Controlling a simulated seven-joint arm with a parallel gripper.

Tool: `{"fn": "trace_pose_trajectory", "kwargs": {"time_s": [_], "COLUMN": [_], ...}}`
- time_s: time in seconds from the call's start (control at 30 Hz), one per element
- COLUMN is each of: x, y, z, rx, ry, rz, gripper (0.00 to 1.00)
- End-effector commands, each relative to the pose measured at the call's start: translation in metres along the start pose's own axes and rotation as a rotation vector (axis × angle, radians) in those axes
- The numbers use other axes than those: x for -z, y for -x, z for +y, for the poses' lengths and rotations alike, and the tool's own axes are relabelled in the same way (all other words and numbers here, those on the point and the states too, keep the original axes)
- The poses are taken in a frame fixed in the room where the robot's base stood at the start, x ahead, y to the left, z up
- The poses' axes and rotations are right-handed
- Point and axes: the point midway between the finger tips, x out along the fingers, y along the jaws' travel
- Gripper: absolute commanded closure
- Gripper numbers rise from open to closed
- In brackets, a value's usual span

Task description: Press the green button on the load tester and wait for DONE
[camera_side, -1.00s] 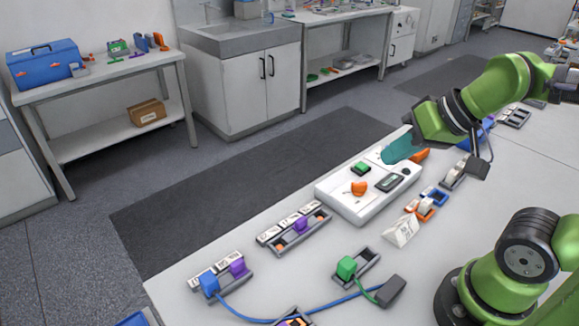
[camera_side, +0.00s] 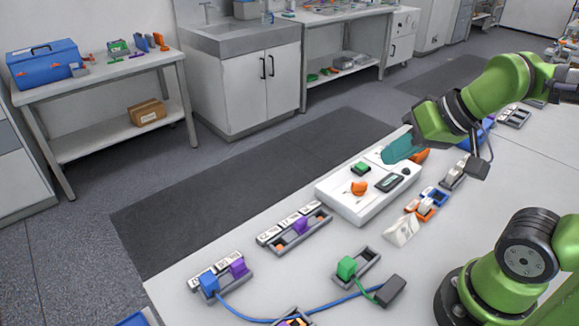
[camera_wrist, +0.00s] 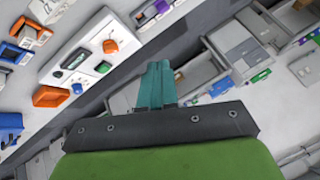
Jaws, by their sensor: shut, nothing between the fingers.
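The load tester (camera_side: 340,198) is a white box on the bench with a green button (camera_side: 361,168), an orange knob (camera_side: 358,187) and a dark display (camera_side: 389,183). The display text is too small to read. My gripper (camera_side: 386,158) has teal fingers, shut and empty, above the far right end of the tester and apart from the green button. In the wrist view the fingers (camera_wrist: 157,68) are together, and the tester (camera_wrist: 62,88) lies to their left with its green button (camera_wrist: 103,67) and orange knob (camera_wrist: 110,46).
Grey trays with purple (camera_side: 300,225), blue (camera_side: 209,285) and green (camera_side: 346,267) blocks lie nearer on the bench. A blue cable (camera_side: 258,318) crosses the front. A white tent card (camera_side: 401,231) and orange and blue holders (camera_side: 433,195) stand right of the tester.

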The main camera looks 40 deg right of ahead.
Motion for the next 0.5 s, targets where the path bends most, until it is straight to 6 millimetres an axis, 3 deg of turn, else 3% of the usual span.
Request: {"fn": "trace_pose_trajectory", "kwargs": {"time_s": [0.27,0.37,0.5], "x": [0.001,0.003,0.015], "y": [-0.003,-0.013,-0.034], "z": [0.004,0.014,0.028], "rx": [-0.012,-0.039,-0.044], "ry": [-0.014,-0.056,-0.237], "rz": [-0.009,-0.043,-0.111], "gripper": [1.0,1.0,1.0]}}
